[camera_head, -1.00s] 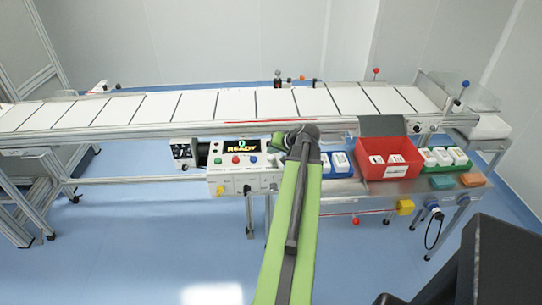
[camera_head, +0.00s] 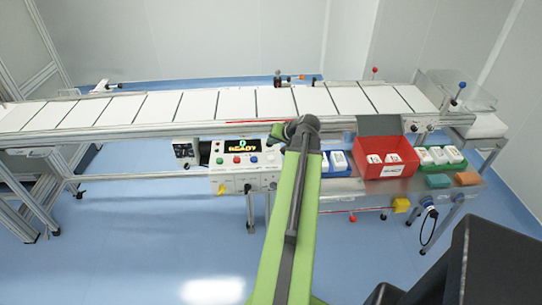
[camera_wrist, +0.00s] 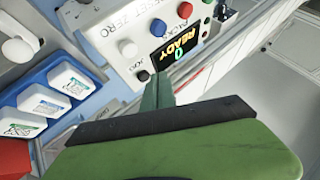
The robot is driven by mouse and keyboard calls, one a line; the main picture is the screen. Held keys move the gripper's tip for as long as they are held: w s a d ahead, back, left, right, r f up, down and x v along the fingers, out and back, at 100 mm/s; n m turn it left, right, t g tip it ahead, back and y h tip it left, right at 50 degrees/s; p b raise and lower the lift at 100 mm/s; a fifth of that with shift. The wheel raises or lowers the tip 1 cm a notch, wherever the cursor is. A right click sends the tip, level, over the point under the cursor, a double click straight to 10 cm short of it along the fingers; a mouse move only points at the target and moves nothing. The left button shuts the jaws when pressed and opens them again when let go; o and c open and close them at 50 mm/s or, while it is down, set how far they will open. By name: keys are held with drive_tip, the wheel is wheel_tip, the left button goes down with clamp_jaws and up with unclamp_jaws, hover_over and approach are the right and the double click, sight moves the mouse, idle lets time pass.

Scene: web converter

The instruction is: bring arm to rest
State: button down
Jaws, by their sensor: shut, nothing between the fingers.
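My green arm (camera_head: 290,215) reaches up the middle of the head view to a dark joint in front of the conveyor's near edge. My gripper (camera_wrist: 161,80) shows in the wrist view as green fingers closed together with nothing between them. Its tip appears in front of the control box (camera_wrist: 125,42), near the lit READY display (camera_wrist: 181,42); I cannot tell the gap. The same control box (camera_head: 240,182) stands left of my arm there.
The conveyor (camera_head: 155,108) runs across behind my arm. To the right, a red bin (camera_head: 384,170), a blue bin (camera_head: 340,172) and a green bin (camera_head: 440,168) hold white packs. Open blue floor (camera_head: 130,240) lies at the front left.

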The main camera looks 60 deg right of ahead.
idle(0.6)
drive_tip(key=w+a+n+y, duration=0.3)
drive_tip(key=w+a, duration=1)
drive_tip(key=w, duration=0.2)
drive_tip(key=w+a+f+n+g+y, duration=0.15)
drive_tip(key=w+a, duration=0.35)
drive_tip(key=a, duration=0.5)
drive_tip(key=w+a+n+t+y, duration=0.1)
drive_tip(key=w+a+n, duration=0.3)
drive_tip(key=a, duration=0.6)
drive_tip(key=a+f+n+g, duration=0.2)
drive_tip(key=a, duration=1.1)
drive_tip(key=a+f+n+g, duration=0.2)
drive_tip(key=a+n+g, duration=0.1)
drive_tip(key=a, duration=0.9)
drive_tip(key=s+f+g+h, duration=0.1)
drive_tip(key=s+g+h, duration=0.1)
drive_tip(key=s, duration=0.5)
drive_tip(key=shift+s+a+f+m+g, duration=0.25)
drive_tip(key=shift+s+m+g, duration=0.1)
drive_tip(key=shift+g, duration=0.2)
